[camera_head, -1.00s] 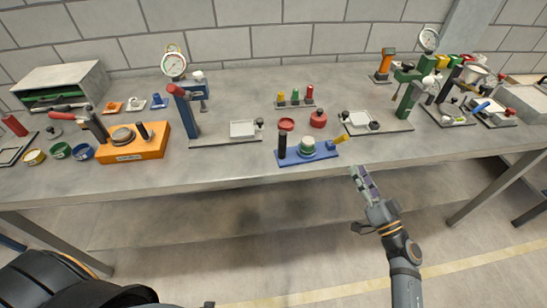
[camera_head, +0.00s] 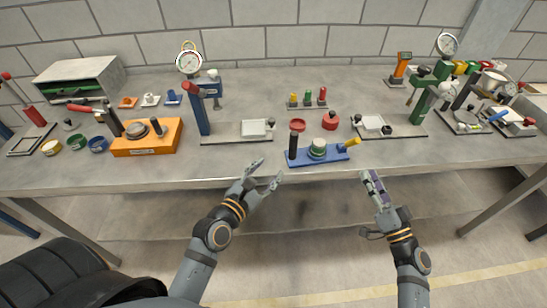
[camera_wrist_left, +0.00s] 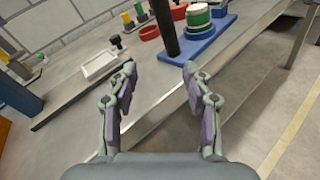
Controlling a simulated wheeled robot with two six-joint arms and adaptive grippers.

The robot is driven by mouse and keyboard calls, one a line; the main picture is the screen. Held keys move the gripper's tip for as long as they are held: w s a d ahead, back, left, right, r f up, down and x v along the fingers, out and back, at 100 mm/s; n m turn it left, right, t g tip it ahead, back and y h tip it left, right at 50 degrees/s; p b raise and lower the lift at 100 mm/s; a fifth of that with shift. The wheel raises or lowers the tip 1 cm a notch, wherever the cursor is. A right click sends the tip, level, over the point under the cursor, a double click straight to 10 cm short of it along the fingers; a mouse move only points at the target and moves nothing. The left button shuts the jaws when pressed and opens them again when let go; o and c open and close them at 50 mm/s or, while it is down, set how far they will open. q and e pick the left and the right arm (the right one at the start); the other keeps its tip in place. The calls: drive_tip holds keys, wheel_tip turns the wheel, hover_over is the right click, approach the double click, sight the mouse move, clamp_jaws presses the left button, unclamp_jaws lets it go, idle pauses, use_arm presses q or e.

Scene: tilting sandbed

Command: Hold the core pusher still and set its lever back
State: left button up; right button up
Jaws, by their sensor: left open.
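The core pusher appears to be the blue-based device (camera_head: 305,160) at the bench's front edge. It has an upright black post (camera_head: 293,145), a green and white round part (camera_head: 318,148) and a yellow lever (camera_head: 350,144) pointing right and up. In the left wrist view the black post (camera_wrist_left: 166,28) stands ahead of the fingers; the lever is out of view there. My left gripper (camera_head: 268,171) is open and empty, in front of the edge, left of the device. My right gripper (camera_head: 372,180) is in front of the edge, right of the lever; its fingers are seen nearly edge-on.
A blue-columned press (camera_head: 200,108) with a gauge stands behind left. Red round dishes (camera_head: 331,120) lie behind the blue device, and a green press (camera_head: 424,100) stands at right. Floor space in front is free.

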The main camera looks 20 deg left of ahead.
sight(292, 138)
use_arm(q)
drive_tip(key=w+d+r, duration=0.1)
drive_tip(key=w, duration=0.3)
drive_tip(key=w+d+r+n+h, duration=0.1)
drive_tip(key=w+r, duration=0.1)
drive_tip(key=w, duration=0.2)
drive_tip(key=w+d+r+n+t, duration=0.1)
drive_tip(key=w+d, duration=0.1)
drive_tip(key=w, duration=0.2)
drive_tip(key=shift+d+r+h, duration=0.1)
drive_tip(key=shift+r+h, duration=0.15)
drive_tip(key=shift+h, duration=0.15)
